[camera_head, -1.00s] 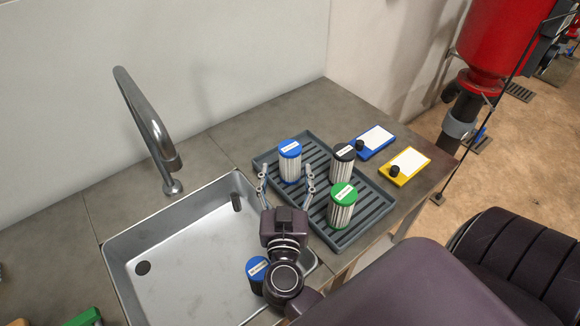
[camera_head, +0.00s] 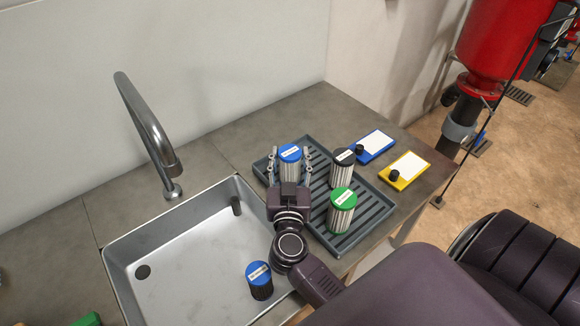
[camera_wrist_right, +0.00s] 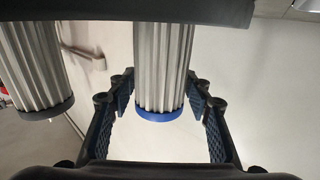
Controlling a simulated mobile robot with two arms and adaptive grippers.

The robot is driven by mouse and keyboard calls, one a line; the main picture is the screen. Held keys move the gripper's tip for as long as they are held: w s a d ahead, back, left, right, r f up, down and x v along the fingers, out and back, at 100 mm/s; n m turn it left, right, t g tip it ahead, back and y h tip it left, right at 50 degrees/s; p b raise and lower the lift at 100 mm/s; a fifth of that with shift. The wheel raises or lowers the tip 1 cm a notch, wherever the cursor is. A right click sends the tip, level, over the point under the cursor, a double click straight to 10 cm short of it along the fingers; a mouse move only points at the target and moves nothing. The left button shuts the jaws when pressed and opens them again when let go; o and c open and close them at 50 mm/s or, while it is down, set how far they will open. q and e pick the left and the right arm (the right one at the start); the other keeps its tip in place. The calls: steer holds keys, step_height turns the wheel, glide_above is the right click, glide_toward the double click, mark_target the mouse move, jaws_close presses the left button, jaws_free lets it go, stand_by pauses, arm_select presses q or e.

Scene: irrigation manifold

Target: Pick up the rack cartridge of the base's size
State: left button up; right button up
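A rack (camera_head: 363,229), a dark grey ribbed tray, holds three pleated cartridges: a blue-capped one (camera_head: 289,165), a black-capped one (camera_head: 342,172) and a green-capped one (camera_head: 341,213). My right gripper (camera_head: 290,158) has its fingers on either side of the blue-capped cartridge. In the right wrist view, this cartridge (camera_wrist_right: 163,65) stands between the open fingers, with gaps on both sides. A dark cylinder with a blue labelled top (camera_head: 259,281) stands in the sink; I cannot tell whether it is the base. My left gripper is not in view.
The steel sink (camera_head: 190,275) lies left of the rack, with a curved faucet (camera_head: 150,130) behind it. A blue tag board (camera_head: 375,143) and a yellow one (camera_head: 405,170) lie right of the rack. The black-capped cartridge stands close to my right gripper's right finger.

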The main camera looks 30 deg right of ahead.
steer(key=c, duration=0.8)
